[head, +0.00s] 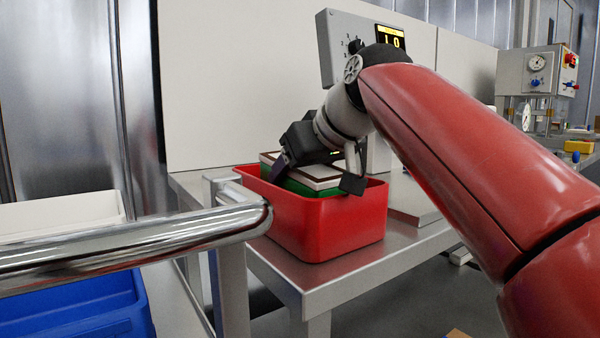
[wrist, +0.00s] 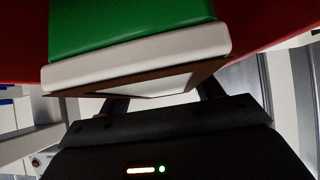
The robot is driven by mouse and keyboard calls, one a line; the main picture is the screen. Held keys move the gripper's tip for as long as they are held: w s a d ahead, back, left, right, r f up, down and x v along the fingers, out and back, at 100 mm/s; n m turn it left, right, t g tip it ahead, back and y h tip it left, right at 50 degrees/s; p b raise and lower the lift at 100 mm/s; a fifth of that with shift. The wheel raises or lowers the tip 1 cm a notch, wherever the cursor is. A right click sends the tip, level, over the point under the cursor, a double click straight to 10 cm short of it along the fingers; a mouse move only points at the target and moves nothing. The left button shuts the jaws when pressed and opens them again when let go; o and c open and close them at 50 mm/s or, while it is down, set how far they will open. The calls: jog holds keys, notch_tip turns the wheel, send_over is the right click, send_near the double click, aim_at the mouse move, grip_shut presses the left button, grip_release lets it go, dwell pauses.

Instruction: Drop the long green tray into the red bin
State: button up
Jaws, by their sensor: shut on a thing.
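The long green tray (head: 298,187) has a green body and a white upper edge with a brown border. In the head view it sits partly within the mouth of the red bin (head: 325,225), its top edge above the front rim. My gripper (head: 316,173) reaches down over the bin and is shut on the tray. In the wrist view the green tray (wrist: 130,25) lies across the fingers (wrist: 162,102), with the red bin (wrist: 262,22) beyond it. I cannot tell whether the tray touches the bin floor.
The red bin stands on a metal table (head: 335,270). A chrome rail (head: 130,250) crosses in front at the left. A blue crate (head: 75,305) and a white container (head: 60,213) are at the lower left. A grey box with a display (head: 360,45) is behind my arm.

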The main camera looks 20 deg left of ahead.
aim_at(319, 170)
jog(key=shift+g+h, duration=0.4)
jog(key=shift+g, duration=0.2)
notch_tip(319, 170, down, 6)
jog(key=shift+a+r, duration=0.15)
jog(key=shift+r, duration=0.05)
jog(key=o, duration=1.2)
jog(key=shift+o, duration=1)
jog(key=shift+s+d+r, duration=0.1)
jog(key=shift+s+d, duration=0.05)
jog(key=shift+d, duration=0.05)
jog(key=shift+r, duration=0.15)
jog(key=shift+a+r+p, duration=0.1)
jog(key=shift+r+p, duration=0.3)
jog(key=shift+r, duration=0.2)
jog(key=shift+r, duration=0.1)
jog(key=shift+s+d+r+p, duration=0.2)
jog(key=shift+r+p, duration=0.15)
jog(key=shift+r, duration=0.05)
jog(key=shift+d+f+p+v, duration=0.1)
jog(key=shift+p+v, duration=0.4)
jog(key=shift+v, duration=0.9)
jog(key=shift+d+f+p+v, duration=0.1)
jog(key=shift+p+v, duration=0.4)
jog(key=shift+v, duration=0.85)
jog(key=shift+s, duration=0.1)
